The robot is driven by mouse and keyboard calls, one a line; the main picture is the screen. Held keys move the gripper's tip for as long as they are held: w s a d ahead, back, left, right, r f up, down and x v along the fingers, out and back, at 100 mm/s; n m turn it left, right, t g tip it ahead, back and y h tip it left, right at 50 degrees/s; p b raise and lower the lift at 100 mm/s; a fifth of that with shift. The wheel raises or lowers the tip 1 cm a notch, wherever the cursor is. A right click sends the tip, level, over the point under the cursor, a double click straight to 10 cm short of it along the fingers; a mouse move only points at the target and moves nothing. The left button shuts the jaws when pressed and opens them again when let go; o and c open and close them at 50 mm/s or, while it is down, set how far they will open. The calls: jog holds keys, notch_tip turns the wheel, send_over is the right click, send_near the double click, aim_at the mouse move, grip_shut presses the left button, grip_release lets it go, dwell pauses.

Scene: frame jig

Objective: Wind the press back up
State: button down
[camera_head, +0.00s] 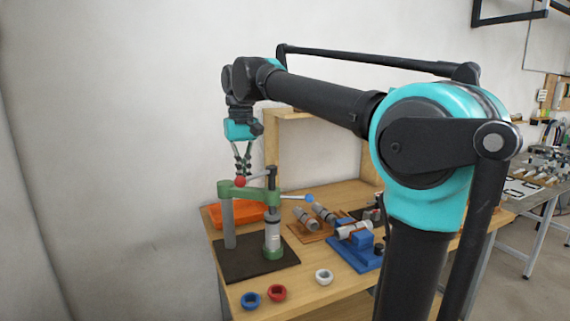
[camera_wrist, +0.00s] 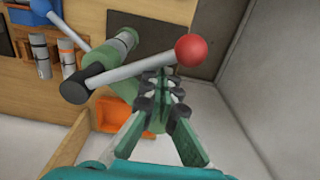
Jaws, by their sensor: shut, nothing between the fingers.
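The press (camera_head: 245,192) has a green frame on a dark base plate, with a grey column and a dark upright spindle. Its handle bar ends in a red ball (camera_head: 240,182); the red ball also shows in the wrist view (camera_wrist: 190,50). In the wrist view the grey bar (camera_wrist: 130,68) runs from a black hub (camera_wrist: 75,88) to that ball.
A second grey bar with a blue ball (camera_head: 309,198) sticks out right of the press. An orange tray (camera_head: 252,213) lies behind. Grey cylinders and a blue fixture (camera_head: 362,255) stand right.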

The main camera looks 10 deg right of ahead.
jog(key=shift+s+d, duration=0.15)
jog(key=shift+s, duration=0.15)
jog(key=s+d, duration=0.2)
jog(key=d, duration=0.1)
jog(key=shift+s+d, duration=0.15)
jog(key=shift+s, duration=0.15)
jog(key=shift+d, duration=0.1)
jog(key=d, duration=0.2)
jog(key=s+d, duration=0.1)
jog(key=d, duration=0.1)
